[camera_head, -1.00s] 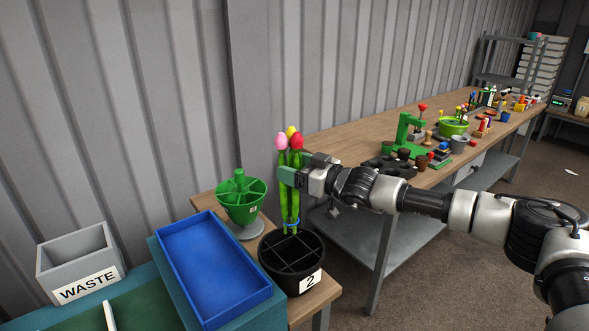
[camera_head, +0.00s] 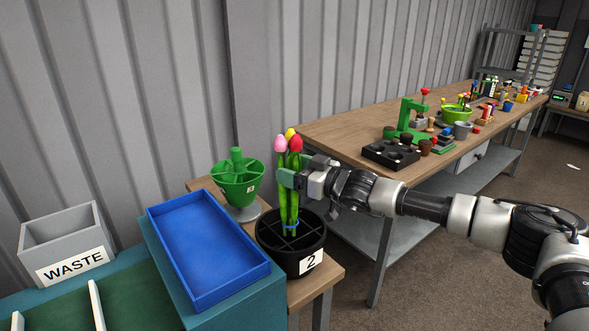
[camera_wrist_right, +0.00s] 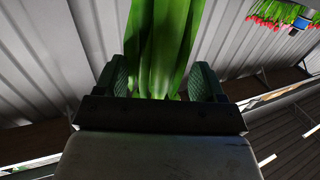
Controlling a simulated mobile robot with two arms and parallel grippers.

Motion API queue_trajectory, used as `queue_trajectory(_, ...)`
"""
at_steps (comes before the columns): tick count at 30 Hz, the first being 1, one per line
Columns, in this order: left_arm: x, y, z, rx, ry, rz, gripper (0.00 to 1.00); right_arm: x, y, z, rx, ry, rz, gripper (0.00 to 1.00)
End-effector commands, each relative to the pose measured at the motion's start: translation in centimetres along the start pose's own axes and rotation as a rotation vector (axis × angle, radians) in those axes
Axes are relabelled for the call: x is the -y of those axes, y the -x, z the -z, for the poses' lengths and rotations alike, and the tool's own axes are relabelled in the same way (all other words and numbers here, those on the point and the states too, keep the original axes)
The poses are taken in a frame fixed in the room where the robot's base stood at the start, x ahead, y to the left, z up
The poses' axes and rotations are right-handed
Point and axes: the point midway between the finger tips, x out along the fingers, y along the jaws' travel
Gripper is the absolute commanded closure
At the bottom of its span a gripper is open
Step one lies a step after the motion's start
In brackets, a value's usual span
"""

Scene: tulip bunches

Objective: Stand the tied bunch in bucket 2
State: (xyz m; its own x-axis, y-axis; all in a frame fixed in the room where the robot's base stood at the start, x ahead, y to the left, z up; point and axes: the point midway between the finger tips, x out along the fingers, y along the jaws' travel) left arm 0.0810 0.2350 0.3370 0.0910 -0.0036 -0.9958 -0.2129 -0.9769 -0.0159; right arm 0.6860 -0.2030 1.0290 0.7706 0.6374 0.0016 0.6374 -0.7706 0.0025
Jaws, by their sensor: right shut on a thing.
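The tied tulip bunch (camera_head: 289,190) has pink, yellow and red heads and a blue tie low on its green stems. It is upright above the black bucket 2 (camera_head: 305,262), its lower end at about the rim; I cannot tell how far it is inside. The bucket has dividers and a label "2". My right gripper (camera_head: 289,178) is shut on the stems below the heads. In the right wrist view the green stems (camera_wrist_right: 163,45) stand between its two fingers. My left gripper is not in view.
A green divided bucket (camera_head: 238,185) stands behind bucket 2. A blue tray (camera_head: 208,250) and a grey WASTE box (camera_head: 66,240) are to the left. A long bench (camera_head: 350,131) with tools and pots runs behind my right arm.

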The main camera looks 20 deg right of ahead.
Motion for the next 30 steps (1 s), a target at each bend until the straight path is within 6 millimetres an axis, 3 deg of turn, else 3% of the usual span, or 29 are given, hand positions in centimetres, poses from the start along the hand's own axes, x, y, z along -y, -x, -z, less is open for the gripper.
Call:
queue_trajectory(1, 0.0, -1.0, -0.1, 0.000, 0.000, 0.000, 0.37, 0.0, 0.0, -1.0, 0.000, 0.000, 0.000, 0.55)
queue_trajectory(8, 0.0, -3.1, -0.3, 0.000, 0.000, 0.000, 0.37, 0.0, 0.0, -3.3, -0.001, -0.001, 0.000, 0.55)
queue_trajectory(12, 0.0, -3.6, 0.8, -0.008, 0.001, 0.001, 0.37, 0.0, 0.0, -4.2, -0.001, -0.001, 0.000, 0.55)
queue_trajectory(30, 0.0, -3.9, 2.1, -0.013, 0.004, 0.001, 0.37, 0.0, 0.0, -5.1, -0.001, 0.000, 0.000, 0.55)
